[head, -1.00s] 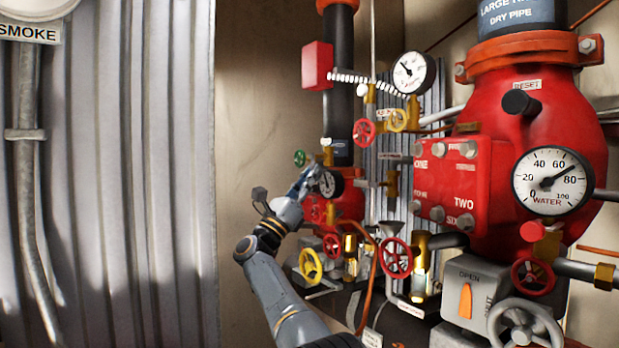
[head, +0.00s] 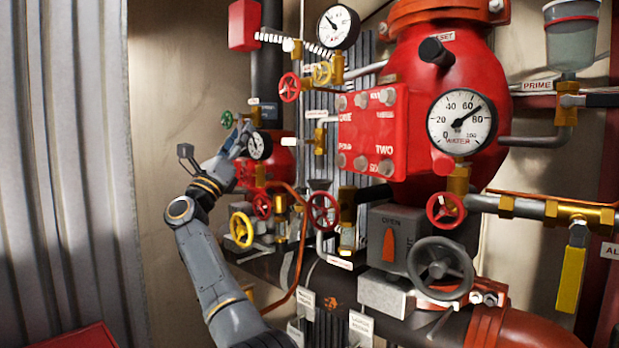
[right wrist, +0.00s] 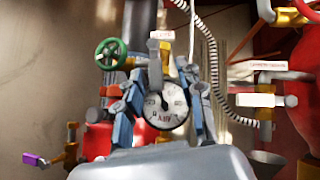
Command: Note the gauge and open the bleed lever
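My right gripper (head: 242,132) is at the small gauge (head: 260,146) on the rear riser. In the right wrist view its blue-grey fingers (right wrist: 163,100) are apart, one on each side of the gauge's white dial (right wrist: 166,107); contact cannot be told. The large WATER gauge (head: 462,122) on the red valve body has its needle up and right, between 60 and 80. Another gauge (head: 338,27) sits at the top. Which lever is the bleed lever is not legible; a purple-tipped lever (right wrist: 36,160) and a yellow lever (head: 571,280) show. My left gripper is out of view.
Red handwheels (head: 323,211), a yellow handwheel (head: 241,230) and a green one (right wrist: 111,53) crowd around the arm. A grey box with an orange pointer (head: 389,243) marked OPEN and a grey handwheel (head: 440,268) stand lower right. The corrugated wall (head: 70,150) is at left.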

